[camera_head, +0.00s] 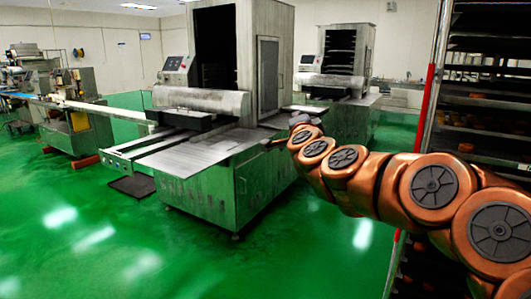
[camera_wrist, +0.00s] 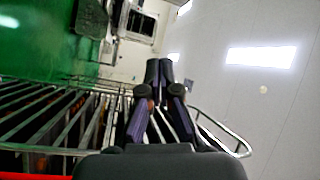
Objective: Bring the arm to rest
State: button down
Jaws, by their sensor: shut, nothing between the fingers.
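My copper-coloured arm reaches in from the right edge of the head view, its links bent and running up and left. Its far end shows in front of the machine's metal table, where the gripper is too small to make out clearly. In the wrist view my gripper (camera_wrist: 159,70) is shut, its two dark fingers together at the tips with nothing between them. The wrist view is turned on its side, with green floor at the left and ceiling at the right.
A tall rack with a red edge (camera_head: 425,125) and loaded shelves stands close behind my arm; its bars (camera_wrist: 50,115) lie beside the gripper in the wrist view. An encrusting machine (camera_head: 215,165) stands at the centre. Green floor (camera_head: 100,235) is open at the front left.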

jog(key=s+a+f+n+g+y, duration=0.35)
jog(key=s+a+f+n, duration=0.2)
jog(key=s+f, duration=0.2)
jog(key=s+a+f+n+g+y, duration=0.35)
jog(key=s+f+n+g, duration=0.2)
jog(key=s+f, duration=0.2)
jog(key=s+d+f+n+g+h, duration=0.2)
jog(key=s+d+f+g, duration=0.25)
jog(key=s+f, duration=0.55)
jog(key=s+d+f+n+g+h, duration=0.1)
jog(key=s+d+f+g+h, duration=0.4)
jog(key=s, duration=0.8)
jog(key=s+d+f+g, duration=0.2)
jog(key=s+d, duration=0.2)
jog(key=s, duration=0.3)
jog(key=s+d+f+g, duration=0.1)
jog(key=s+d+f, duration=0.2)
jog(key=s+d, duration=0.35)
notch_tip(320, 180, up, 21)
jog(key=s+a+p, duration=0.1)
jog(key=s+p, duration=0.1)
jog(key=p, duration=1.7)
jog(key=shift+s+a, duration=0.15)
jog(key=shift+a, duration=0.1)
jog(key=shift+d+f+m+t, duration=0.1)
jog(key=shift+f+m+t, duration=0.05)
jog(key=shift+m+t, duration=0.15)
